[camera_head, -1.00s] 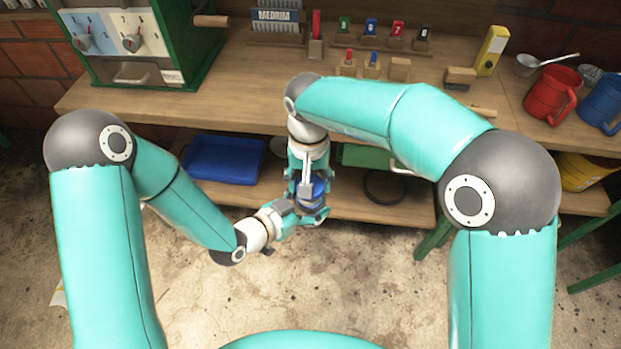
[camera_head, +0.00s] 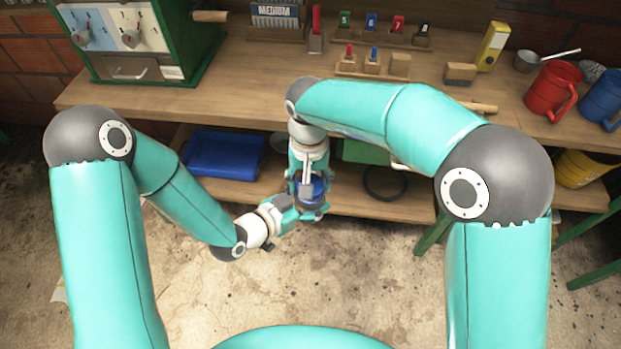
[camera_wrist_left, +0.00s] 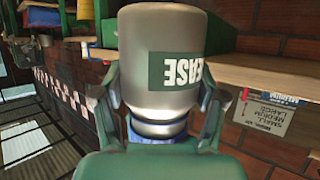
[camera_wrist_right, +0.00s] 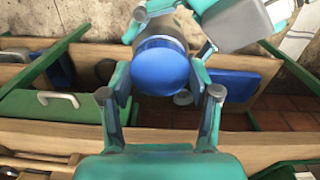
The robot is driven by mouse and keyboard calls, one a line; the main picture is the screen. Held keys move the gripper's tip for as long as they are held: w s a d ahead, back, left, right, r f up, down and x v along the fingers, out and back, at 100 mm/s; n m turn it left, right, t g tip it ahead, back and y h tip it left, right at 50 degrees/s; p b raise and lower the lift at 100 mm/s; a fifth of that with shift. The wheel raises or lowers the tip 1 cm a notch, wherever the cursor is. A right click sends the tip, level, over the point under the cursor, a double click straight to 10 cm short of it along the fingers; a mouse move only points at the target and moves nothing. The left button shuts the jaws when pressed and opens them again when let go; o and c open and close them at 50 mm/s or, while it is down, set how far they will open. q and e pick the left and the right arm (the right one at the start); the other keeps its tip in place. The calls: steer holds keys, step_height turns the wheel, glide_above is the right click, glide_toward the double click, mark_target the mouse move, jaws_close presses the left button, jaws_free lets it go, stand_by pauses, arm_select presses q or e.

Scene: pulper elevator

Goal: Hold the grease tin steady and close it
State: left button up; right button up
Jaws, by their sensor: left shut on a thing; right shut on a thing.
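The grease tin is a grey cylinder (camera_wrist_left: 158,40) with a green label in the left wrist view, which fills the upper middle. My left gripper (camera_head: 296,212) reaches in from the left and is shut on the tin's body. A round blue lid (camera_wrist_right: 160,70) faces the camera in the right wrist view. My right gripper (camera_head: 311,188) comes from above and is shut on the lid, with one finger on each side. The tin is mostly hidden by the grippers in the head view. I cannot tell how tightly the lid sits.
The wooden bench (camera_head: 240,80) and its lower shelf lie beyond the grippers. A blue tray (camera_head: 222,157) and a black ring (camera_head: 385,183) are on the shelf. A red mug (camera_head: 551,90) stands at the bench's right. The floor in front is clear.

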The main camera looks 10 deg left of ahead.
steer(key=shift+f, duration=0.35)
steer(key=m, duration=1.3)
steer(key=shift+a, duration=0.1)
steer(key=m, duration=0.7)
steer(key=shift+w, duration=0.1)
steer(key=m, duration=0.6)
